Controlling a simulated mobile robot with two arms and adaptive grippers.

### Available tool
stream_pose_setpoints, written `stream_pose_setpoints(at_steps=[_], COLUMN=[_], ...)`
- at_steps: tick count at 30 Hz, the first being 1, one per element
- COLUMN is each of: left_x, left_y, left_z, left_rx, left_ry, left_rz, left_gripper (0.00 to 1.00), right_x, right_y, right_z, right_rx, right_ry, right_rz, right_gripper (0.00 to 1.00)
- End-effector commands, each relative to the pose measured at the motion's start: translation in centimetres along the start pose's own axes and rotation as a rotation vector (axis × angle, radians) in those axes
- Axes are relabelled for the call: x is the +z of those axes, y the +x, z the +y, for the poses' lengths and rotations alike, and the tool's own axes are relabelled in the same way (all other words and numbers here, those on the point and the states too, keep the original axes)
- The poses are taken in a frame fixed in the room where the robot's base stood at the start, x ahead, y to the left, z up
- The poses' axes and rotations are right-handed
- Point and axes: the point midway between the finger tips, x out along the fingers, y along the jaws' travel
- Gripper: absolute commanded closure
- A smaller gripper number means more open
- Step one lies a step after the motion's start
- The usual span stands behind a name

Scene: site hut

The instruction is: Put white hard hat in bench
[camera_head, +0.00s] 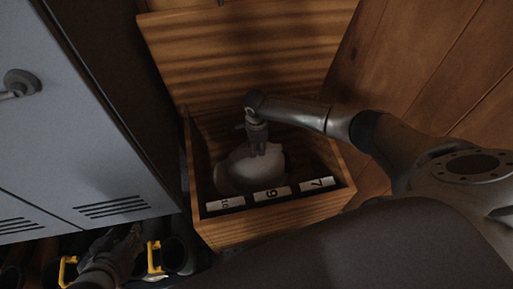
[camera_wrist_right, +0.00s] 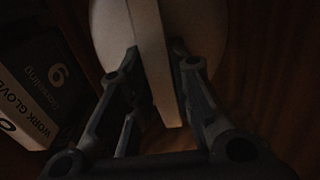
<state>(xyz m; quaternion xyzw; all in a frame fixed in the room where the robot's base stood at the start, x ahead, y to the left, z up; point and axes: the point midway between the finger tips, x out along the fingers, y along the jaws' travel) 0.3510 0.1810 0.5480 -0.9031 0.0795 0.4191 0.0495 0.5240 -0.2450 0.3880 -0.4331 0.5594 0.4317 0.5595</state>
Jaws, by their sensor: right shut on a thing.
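The white hard hat (camera_head: 240,172) is inside the open wooden bench (camera_head: 215,233), in its left and middle part. My right gripper (camera_head: 257,150) reaches down into the bench and is shut on the hat's edge. In the right wrist view, the hat (camera_wrist_right: 205,40) shows its pale brim between the two fingers (camera_wrist_right: 158,65). I cannot tell whether the hat touches the bench floor. My left gripper (camera_head: 130,240) is low at the left, outside the bench; its fingers are too dark to read.
Several labelled boxes (camera_head: 271,194) line the bench's front inner side; a work gloves box (camera_wrist_right: 40,90) shows in the wrist view. The raised lid (camera_head: 250,50) stands behind. A grey locker (camera_head: 70,120) is at left, with dark items with yellow parts (camera_head: 155,257) below it.

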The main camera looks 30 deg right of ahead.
Motion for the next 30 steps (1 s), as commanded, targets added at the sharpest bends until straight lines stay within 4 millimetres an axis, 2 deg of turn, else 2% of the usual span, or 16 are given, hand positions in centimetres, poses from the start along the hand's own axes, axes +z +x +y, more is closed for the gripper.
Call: stream_pose_setpoints(at_steps=[13, 14, 18, 19, 30], left_x=[-0.35, -0.30, -0.29, -0.29, -0.29], left_y=[0.03, 0.03, 0.04, 0.04, 0.06], left_z=[0.05, 0.05, 0.05, 0.05, 0.06], left_rx=[0.001, 0.001, 0.001, 0.001, 0.001], left_ry=[0.000, 0.000, 0.000, 0.000, 0.000], left_rz=[0.015, 0.013, 0.013, 0.013, 0.014], left_gripper=[0.60, 0.60, 0.60, 0.60, 0.60], right_x=[0.10, 0.07, 0.03, 0.03, -0.02], right_y=[0.33, 0.43, 0.40, 0.40, 0.14], right_z=[-0.03, 0.00, -0.01, -0.01, -0.05], right_rx=[-0.001, 0.000, 0.000, 0.000, -0.001], right_ry=[0.000, 0.000, 0.000, 0.000, -0.001], right_rz=[-0.002, -0.001, -0.001, -0.001, 0.000], right_gripper=[1.00, 0.79, 0.61, 0.58, 0.58])
